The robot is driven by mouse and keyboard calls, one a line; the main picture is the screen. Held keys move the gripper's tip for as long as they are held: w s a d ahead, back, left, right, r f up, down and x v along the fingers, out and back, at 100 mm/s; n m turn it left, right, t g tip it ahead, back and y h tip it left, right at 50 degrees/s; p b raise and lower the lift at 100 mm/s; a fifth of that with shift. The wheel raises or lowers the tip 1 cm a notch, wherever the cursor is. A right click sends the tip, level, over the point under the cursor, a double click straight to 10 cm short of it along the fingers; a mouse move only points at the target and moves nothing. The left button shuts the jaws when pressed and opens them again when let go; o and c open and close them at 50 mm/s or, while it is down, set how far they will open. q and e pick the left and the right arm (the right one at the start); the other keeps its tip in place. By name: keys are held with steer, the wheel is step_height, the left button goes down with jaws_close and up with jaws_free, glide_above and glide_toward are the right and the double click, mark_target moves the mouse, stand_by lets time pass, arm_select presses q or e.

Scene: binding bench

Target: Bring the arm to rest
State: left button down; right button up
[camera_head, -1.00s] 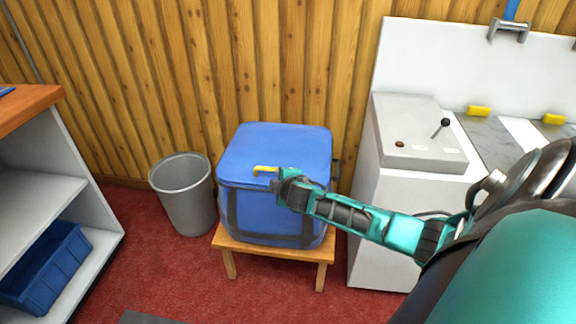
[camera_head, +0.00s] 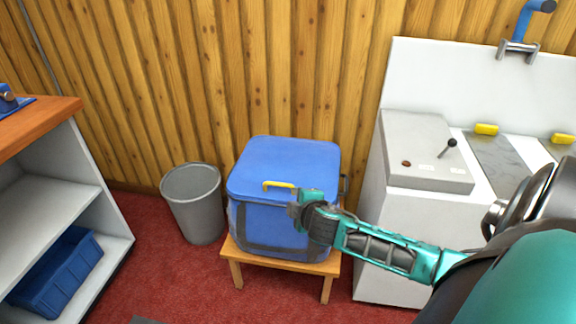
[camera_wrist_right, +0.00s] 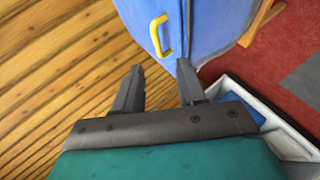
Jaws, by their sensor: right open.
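My right arm (camera_head: 385,250) comes in from the right in the head view. Its gripper (camera_head: 298,207) is in front of the blue cooler box (camera_head: 285,162), near the yellow handle (camera_head: 281,186) on its lid edge. In the right wrist view the right gripper (camera_wrist_right: 160,82) has its two fingers apart with nothing between them. The yellow handle (camera_wrist_right: 157,36) lies beyond the fingertips, apart from them, on the blue box (camera_wrist_right: 205,25). The box's lid is shut. My left gripper is in neither view.
The box stands on a small wooden stool (camera_head: 238,256). A grey bin (camera_head: 195,205) is left of it. A shelf unit (camera_head: 55,190) with a blue crate (camera_head: 58,272) stands at the left. A white machine (camera_head: 375,225) with a lever (camera_head: 448,148) is close on the right.

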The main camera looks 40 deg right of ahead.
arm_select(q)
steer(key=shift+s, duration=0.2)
arm_select(e)
steer(key=shift+a, duration=0.1)
arm_select(q)
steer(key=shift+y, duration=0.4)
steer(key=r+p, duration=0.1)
steer(key=p, duration=0.1)
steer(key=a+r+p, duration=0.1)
steer(key=p, duration=0.2)
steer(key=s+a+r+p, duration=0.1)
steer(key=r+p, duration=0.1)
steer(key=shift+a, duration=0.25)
arm_select(e)
steer(key=s+a+m+y, duration=0.3)
steer(key=s+a, duration=0.4)
steer(key=a, duration=0.4)
steer(key=s+a+r+m+y, duration=0.1)
steer(key=s+a+m+y, duration=0.3)
steer(key=s+a, duration=0.4)
steer(key=a, duration=0.3)
steer(key=shift+s+a+r+m, duration=0.15)
steer(key=shift+s+a+m, duration=0.05)
steer(key=shift+a+m, duration=0.1)
